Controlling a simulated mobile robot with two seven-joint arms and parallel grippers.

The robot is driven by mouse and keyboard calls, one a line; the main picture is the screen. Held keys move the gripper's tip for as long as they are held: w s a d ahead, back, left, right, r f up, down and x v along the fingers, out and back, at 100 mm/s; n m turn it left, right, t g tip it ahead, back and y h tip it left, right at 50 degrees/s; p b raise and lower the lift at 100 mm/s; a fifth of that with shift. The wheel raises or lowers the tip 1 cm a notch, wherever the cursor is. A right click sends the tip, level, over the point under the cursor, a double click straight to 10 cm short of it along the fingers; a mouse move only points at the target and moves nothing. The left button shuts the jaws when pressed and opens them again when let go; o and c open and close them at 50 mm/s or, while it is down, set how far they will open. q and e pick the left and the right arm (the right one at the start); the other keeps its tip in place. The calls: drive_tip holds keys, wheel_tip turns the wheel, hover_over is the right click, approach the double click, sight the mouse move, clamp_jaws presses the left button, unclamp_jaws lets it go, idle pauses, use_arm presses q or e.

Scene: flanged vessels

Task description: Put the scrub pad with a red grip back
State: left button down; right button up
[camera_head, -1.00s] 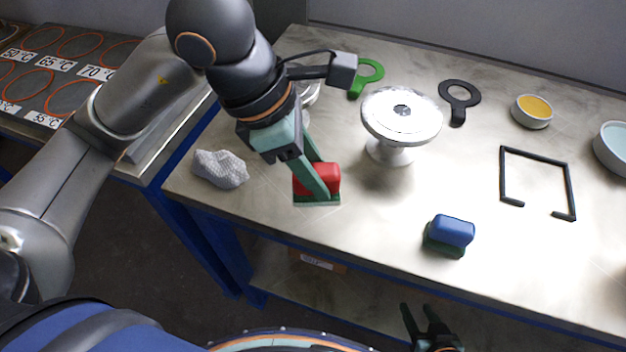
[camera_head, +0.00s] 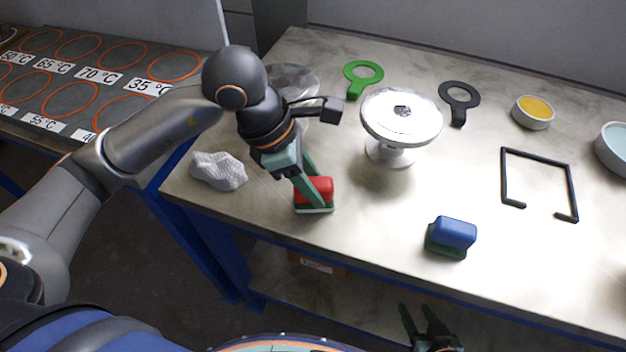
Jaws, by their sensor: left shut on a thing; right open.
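The scrub pad with a red grip (camera_head: 324,187) is on or just above the table near its front left edge. Its base is green. My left gripper (camera_head: 314,192) is shut on the red grip from above, and its fingers hide part of it. A second scrub pad with a blue grip (camera_head: 454,233) stands on the table to the right, near the front edge. My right gripper (camera_head: 421,322) is open and empty, low in front of the table. A black open frame (camera_head: 505,178) with a gap in its front side lies on the table at the right.
A silver flanged vessel (camera_head: 400,118) stands right of my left gripper. A grey crumpled cloth (camera_head: 219,170) lies to the left. Green (camera_head: 363,76) and black (camera_head: 459,97) ring tools, a yellow-filled dish (camera_head: 533,111) and a pale blue dish (camera_head: 613,146) lie farther back or right.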

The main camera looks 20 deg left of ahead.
use_arm(q)
drive_tip(key=shift+f, duration=0.25)
drive_tip(key=c, duration=0.5)
unclamp_jaws()
drive_tip(key=shift+r, duration=0.1)
drive_tip(key=shift+r+p, duration=0.3)
drive_tip(key=shift+r, duration=0.15)
drive_tip(key=p+v, duration=0.1)
drive_tip(key=v, duration=1)
drive_tip(key=shift+r, duration=0.25)
drive_tip(key=shift+a, duration=0.1)
